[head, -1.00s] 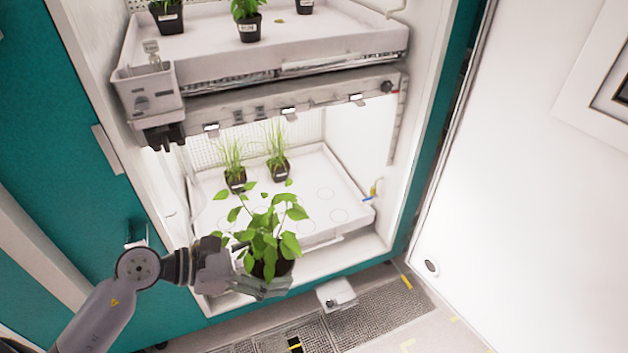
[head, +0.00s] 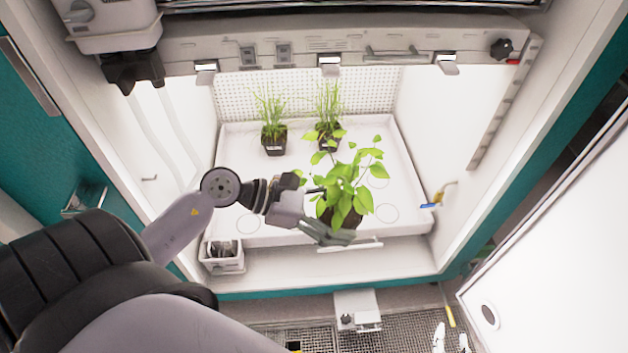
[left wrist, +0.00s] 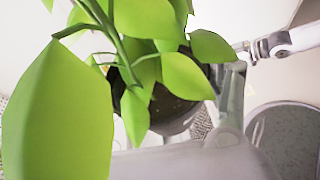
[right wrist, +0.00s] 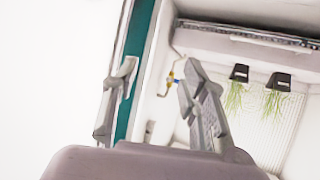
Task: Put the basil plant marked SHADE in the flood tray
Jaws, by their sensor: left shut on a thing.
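My left gripper (head: 325,232) is shut on the dark pot of a leafy green basil plant (head: 350,190). The plant is upright, over the front part of the white flood tray (head: 405,175) in the lower chamber. I cannot tell how high the pot is above the tray floor. No SHADE label shows. In the left wrist view, large leaves cover much of the dark pot (left wrist: 168,108), beside a gripper finger (left wrist: 232,100). My right gripper (right wrist: 160,80) is open and empty in the right wrist view, with the chamber beyond it.
Two grass-like plants in dark pots (head: 273,140) (head: 328,138) stand at the tray's back. Marked circles on the right side are free. A small box (head: 222,257) sits front left, a blue-yellow valve (head: 437,198) on the right wall. An upper shelf (head: 330,40) overhangs the chamber.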

